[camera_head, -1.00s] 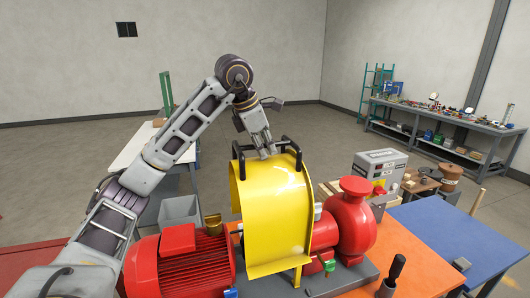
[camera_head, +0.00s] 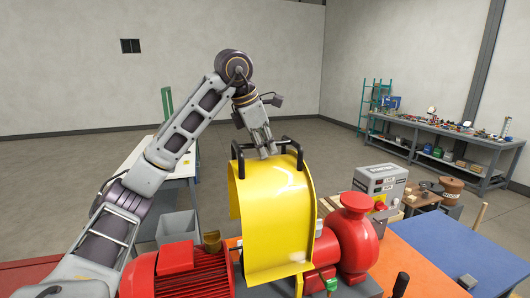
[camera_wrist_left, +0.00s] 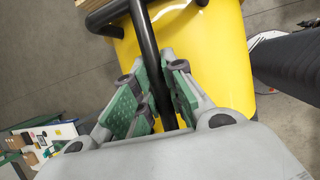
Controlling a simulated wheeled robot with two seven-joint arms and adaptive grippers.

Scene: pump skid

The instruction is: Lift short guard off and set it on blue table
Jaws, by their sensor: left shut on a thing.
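The short guard (camera_head: 272,225) is a yellow curved cover with black handles on top. It stands over the gap between the red motor (camera_head: 178,270) and the red pump (camera_head: 355,235), slightly raised. My left gripper (camera_head: 266,153) is at the top of the guard, shut on its black handle. In the left wrist view the black bar (camera_wrist_left: 145,40) runs between the green pads of the gripper (camera_wrist_left: 162,92), with the yellow guard (camera_wrist_left: 215,55) behind. The blue table (camera_head: 435,255) is at the right, clear of the guard. My right gripper is not in view.
An orange surface (camera_head: 395,270) lies between the pump and the blue table, with a black-handled tool (camera_head: 400,284) in front. A grey control box (camera_head: 380,183) stands behind the pump.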

